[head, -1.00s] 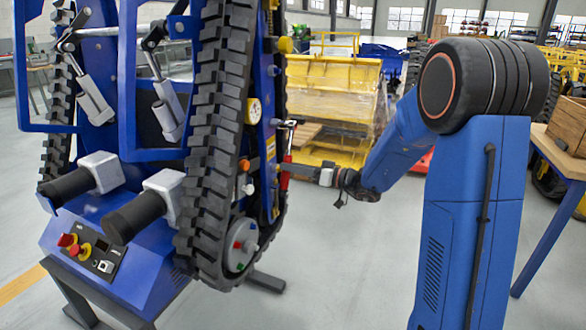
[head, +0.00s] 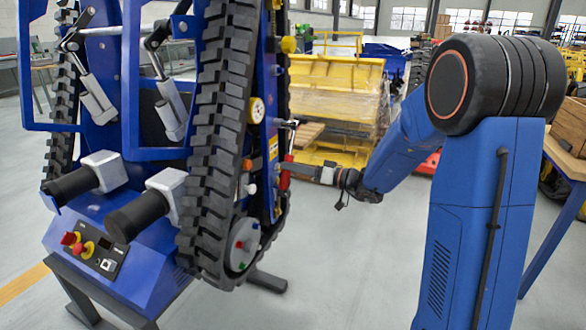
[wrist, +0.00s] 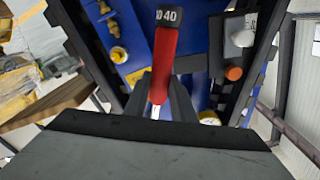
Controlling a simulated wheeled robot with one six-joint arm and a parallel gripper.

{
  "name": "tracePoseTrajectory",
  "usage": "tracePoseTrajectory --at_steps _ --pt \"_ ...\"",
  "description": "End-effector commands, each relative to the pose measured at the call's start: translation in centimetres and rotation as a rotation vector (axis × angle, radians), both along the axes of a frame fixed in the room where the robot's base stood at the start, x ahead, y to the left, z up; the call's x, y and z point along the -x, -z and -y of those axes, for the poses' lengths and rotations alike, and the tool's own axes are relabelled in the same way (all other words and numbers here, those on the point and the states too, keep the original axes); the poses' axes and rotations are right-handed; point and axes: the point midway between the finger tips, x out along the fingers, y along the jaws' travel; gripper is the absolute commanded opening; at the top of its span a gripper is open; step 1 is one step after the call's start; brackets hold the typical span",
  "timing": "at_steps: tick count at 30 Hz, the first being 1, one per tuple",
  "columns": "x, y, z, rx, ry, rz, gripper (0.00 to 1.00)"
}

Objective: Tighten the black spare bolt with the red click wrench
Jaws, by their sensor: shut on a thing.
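The red click wrench (head: 286,175) stands roughly upright at the right side of the blue tracked carrier (head: 270,70). In the wrist view its red handle (wrist: 163,62) and a black part marked "40" (wrist: 168,17) show between the fingers. My gripper (head: 291,170) is shut on the red handle, and the fingers also show in the wrist view (wrist: 161,88). A silvery piece (head: 291,124) shows above the red handle in the head view. I cannot make out the black spare bolt with certainty, nor whether the wrench touches it.
The rubber track (head: 216,130) is close to the left of the wrench. Yellow machinery (head: 335,85) stands behind. The floor at lower right of the carrier is clear.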

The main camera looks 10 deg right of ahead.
Motion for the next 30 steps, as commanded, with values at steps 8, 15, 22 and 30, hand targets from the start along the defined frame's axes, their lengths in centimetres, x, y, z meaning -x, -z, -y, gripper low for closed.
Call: tracePoseTrajectory --at_steps 8,15,22,30 --pt "0.45 -0.41 -0.32 -0.028 0.0 -0.036 0.0" --pt "0.89 -0.7 -0.64 -0.059 0.001 -0.081 0.0" --pt "0.92 -0.71 -0.66 -0.06 0.0 -0.082 0.0" --pt "0.42 -0.35 -0.32 -0.029 -0.001 -0.038 0.0"
